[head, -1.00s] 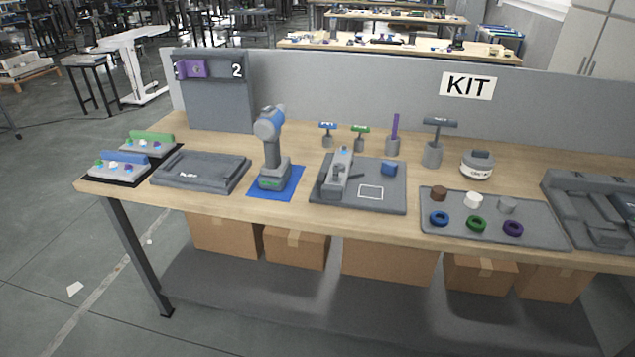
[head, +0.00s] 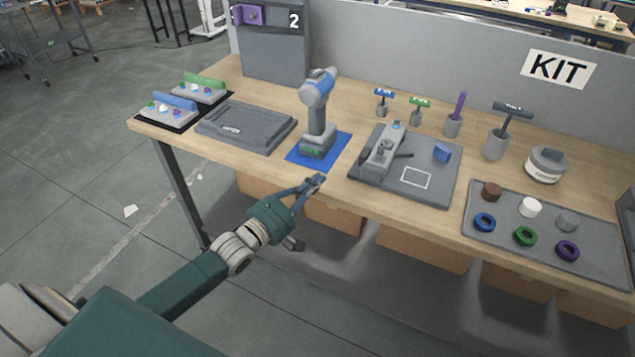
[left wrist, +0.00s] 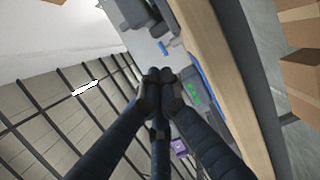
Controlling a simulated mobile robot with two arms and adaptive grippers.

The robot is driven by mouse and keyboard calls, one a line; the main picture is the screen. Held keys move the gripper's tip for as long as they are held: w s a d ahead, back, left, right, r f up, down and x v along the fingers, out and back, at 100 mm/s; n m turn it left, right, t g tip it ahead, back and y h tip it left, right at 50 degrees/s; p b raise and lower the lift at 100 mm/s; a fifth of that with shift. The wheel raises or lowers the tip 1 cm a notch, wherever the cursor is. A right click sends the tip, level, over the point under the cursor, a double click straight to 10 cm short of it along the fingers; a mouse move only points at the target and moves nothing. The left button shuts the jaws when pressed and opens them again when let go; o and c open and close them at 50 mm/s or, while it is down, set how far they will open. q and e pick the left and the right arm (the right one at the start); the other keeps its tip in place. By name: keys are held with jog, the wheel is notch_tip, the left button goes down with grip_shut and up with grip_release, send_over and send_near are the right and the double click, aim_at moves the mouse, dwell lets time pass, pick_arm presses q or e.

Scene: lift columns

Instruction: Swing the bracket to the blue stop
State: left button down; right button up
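The bracket (head: 382,150) is a grey arm on a grey board (head: 435,192) on the workbench, with a dark handle sticking out to its right. The blue stop (head: 442,153) is a small blue block on the same board, to the right of the bracket and apart from it. A white outlined square is marked on the board in front of them. My left gripper (head: 318,181) is in front of the bench's front edge, left of the board and clear of the bracket. Its fingers meet at the tips, also in the left wrist view (left wrist: 160,78), with nothing seen between them. My right gripper is out of view.
Upright tools, including a purple one (head: 457,113), stand behind the board. A tray of rings (head: 595,262) is at the right.

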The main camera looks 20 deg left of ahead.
pick_arm(q)
jog(key=x, duration=0.6)
jog(key=shift+w+p, duration=0.15)
jog(key=shift+p, duration=0.15)
jog(key=d, duration=0.1)
jog(key=d+p, duration=0.1)
jog(key=d, duration=0.1)
jog(key=shift+w+d, duration=0.1)
jog(key=shift+w, duration=0.2)
jog(key=shift+s+d+p, duration=0.15)
jog(key=shift+d+p, duration=0.2)
jog(key=shift+d, duration=0.15)
jog(key=shift+f, duration=0.15)
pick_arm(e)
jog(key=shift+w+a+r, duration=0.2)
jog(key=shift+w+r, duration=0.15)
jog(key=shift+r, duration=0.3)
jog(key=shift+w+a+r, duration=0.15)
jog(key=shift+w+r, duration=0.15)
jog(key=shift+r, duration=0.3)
pick_arm(q)
jog(key=shift+d, duration=0.1)
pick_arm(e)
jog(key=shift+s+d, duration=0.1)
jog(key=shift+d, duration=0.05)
